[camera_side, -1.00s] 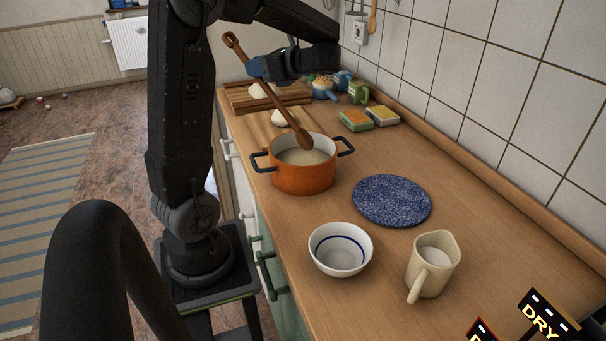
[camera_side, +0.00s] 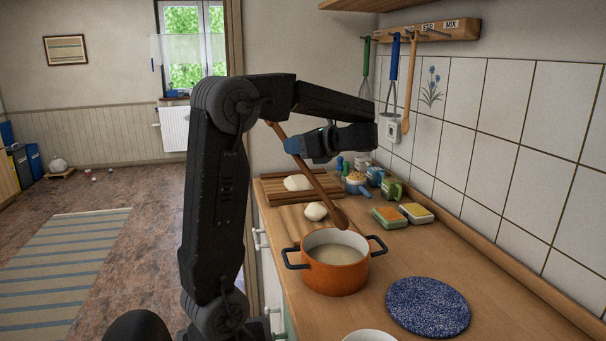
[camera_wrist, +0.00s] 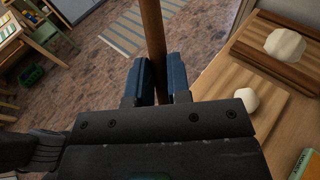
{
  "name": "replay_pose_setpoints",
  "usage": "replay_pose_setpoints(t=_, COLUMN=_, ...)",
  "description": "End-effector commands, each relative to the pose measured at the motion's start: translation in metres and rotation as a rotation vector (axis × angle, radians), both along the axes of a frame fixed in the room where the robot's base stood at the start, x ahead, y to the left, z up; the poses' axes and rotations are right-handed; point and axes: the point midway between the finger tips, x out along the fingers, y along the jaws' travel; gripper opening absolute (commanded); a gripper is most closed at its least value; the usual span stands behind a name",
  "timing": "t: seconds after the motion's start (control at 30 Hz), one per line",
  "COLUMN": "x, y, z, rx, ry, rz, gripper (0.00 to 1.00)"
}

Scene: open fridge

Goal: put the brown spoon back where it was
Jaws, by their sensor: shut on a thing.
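My gripper (camera_side: 300,146) is shut on the brown spoon (camera_side: 319,189) partway along its handle, above the counter. The spoon is tilted, with its bowl end low at the right, over the back of the orange pot (camera_side: 335,277). I cannot tell whether the bowl end touches the pot rim. In the wrist view the handle (camera_wrist: 153,40) runs between the two blue fingers of my gripper (camera_wrist: 160,78). On the wall, a rack (camera_side: 428,30) with labels holds a green-handled whisk, a blue-handled tool (camera_side: 393,57) and a light wooden spoon (camera_side: 411,85).
A blue speckled mat (camera_side: 428,306) lies right of the pot. Two sponges (camera_side: 389,217) lie near the tiled wall. A striped board (camera_side: 289,188) with white lumps lies behind the pot, with small jars and cups beside it.

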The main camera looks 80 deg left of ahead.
Motion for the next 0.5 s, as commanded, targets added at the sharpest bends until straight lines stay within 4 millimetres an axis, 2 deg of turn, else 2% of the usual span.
replay_pose_setpoints(t=0.1, x=0.000, y=0.000, z=0.026, rx=-0.008, ry=-0.019, rz=0.001, gripper=0.00)
replay_pose_setpoints(t=0.13, x=0.003, y=0.001, z=0.028, rx=-0.016, ry=-0.022, rz=-0.001, gripper=0.00)
replay_pose_setpoints(t=0.37, x=0.051, y=0.007, z=0.024, rx=-0.089, ry=-0.084, rz=-0.040, gripper=0.00)
replay_pose_setpoints(t=0.5, x=0.095, y=0.009, z=0.023, rx=-0.162, ry=-0.144, rz=-0.107, gripper=0.00)
